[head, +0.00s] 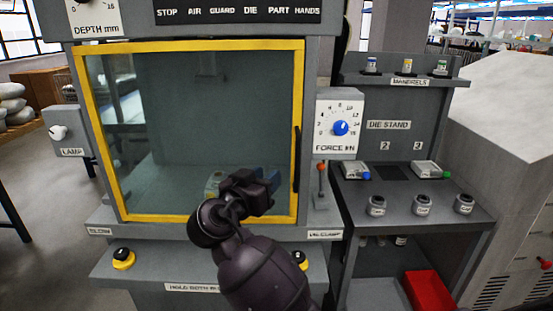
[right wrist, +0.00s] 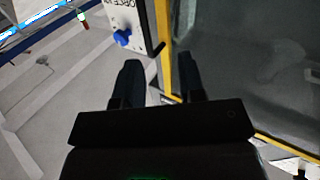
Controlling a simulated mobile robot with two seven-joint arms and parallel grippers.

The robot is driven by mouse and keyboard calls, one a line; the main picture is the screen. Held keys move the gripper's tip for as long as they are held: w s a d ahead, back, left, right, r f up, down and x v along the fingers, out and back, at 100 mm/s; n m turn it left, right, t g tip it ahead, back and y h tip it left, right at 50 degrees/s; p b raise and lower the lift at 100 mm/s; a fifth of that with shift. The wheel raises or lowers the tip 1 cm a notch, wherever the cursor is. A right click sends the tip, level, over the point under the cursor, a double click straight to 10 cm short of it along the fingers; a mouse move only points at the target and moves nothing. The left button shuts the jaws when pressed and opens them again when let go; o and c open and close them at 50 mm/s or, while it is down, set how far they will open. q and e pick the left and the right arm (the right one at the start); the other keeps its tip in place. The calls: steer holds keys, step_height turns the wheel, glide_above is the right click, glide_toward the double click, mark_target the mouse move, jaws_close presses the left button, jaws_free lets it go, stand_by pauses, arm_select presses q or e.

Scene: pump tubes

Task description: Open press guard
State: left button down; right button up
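The press guard (head: 190,48) is a clear pane in a yellow frame, and it covers the front of the press in the head view. Its dark upright handle (head: 296,160) is on the right side of the frame. My right gripper (head: 268,183) is in front of the lower right of the pane, left of the handle in the picture. In the right wrist view, my right gripper (right wrist: 158,68) has its two fingers apart with nothing held. The yellow frame (right wrist: 164,28) and the dark handle (right wrist: 158,50) show just beyond the fingertips. My left gripper is out of view.
A force panel (head: 340,125) with a blue knob is right of the guard, with a small red-tipped lever (head: 321,168) below it. A die stand (head: 400,190) with jars and parts stands further right. Yellow-based black buttons (head: 123,259) sit on the lower ledge.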

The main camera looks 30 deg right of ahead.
mark_target(296, 163)
steer(key=shift+m+g, duration=0.4)
steer(key=shift+m, duration=0.3)
steer(key=x, duration=0.3)
steer(key=s+x, duration=0.1)
steer(key=x, duration=0.7)
steer(key=shift+s+d+f+p, duration=0.2)
steer(key=shift+s+d+p, duration=0.05)
steer(key=shift+d+p, duration=0.1)
jaws_close()
